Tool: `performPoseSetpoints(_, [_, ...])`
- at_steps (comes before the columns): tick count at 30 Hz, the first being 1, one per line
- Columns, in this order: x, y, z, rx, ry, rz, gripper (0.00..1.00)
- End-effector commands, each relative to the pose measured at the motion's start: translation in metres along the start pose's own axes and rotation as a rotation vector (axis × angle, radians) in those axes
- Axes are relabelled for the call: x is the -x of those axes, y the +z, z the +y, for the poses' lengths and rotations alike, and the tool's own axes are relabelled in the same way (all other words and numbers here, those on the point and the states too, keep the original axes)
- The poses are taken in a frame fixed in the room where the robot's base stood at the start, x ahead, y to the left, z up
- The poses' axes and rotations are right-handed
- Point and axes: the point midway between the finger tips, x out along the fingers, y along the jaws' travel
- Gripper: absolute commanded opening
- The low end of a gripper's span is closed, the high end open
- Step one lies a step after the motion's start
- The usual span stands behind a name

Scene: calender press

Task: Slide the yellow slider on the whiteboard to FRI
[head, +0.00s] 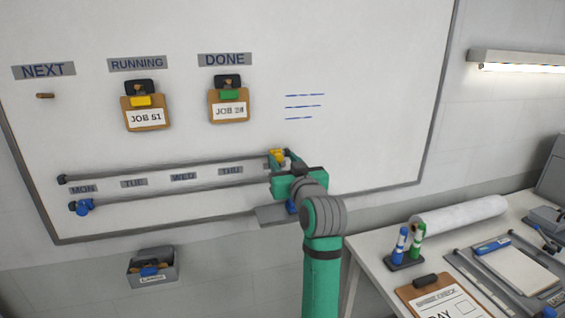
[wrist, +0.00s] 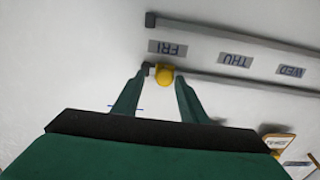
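The yellow slider (head: 276,156) is at the right end of the upper rail (head: 170,169) on the whiteboard. In the wrist view, which is turned over, the yellow slider (wrist: 165,75) sits beside the rail's dark end stop (wrist: 148,69), in line with the FRI label (wrist: 167,48). My gripper (wrist: 160,78) is open, its green fingertips on either side of the slider with gaps showing. In the head view, my gripper (head: 287,165) hides the FRI label and part of the slider. Contact with the slider cannot be told.
A lower rail (head: 180,193) has a blue slider (head: 83,207) at its left end. MON to THU labels lie between the rails. Clipboards JOB 51 (head: 146,119) and JOB 28 (head: 229,112) hang above. A grey bin (head: 152,268) is below; a cluttered table (head: 365,255) stands right.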

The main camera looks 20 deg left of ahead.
Motion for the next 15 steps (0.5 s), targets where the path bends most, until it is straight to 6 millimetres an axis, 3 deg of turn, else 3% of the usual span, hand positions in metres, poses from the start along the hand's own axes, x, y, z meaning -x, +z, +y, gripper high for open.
performPoseSetpoints(10, [0.003, 0.0, -0.001, 0.001, -0.002, 0.0, 0.4])
performPoseSetpoints(15, [0.021, 0.001, -0.001, 0.001, -0.002, 0.0, 0.4])
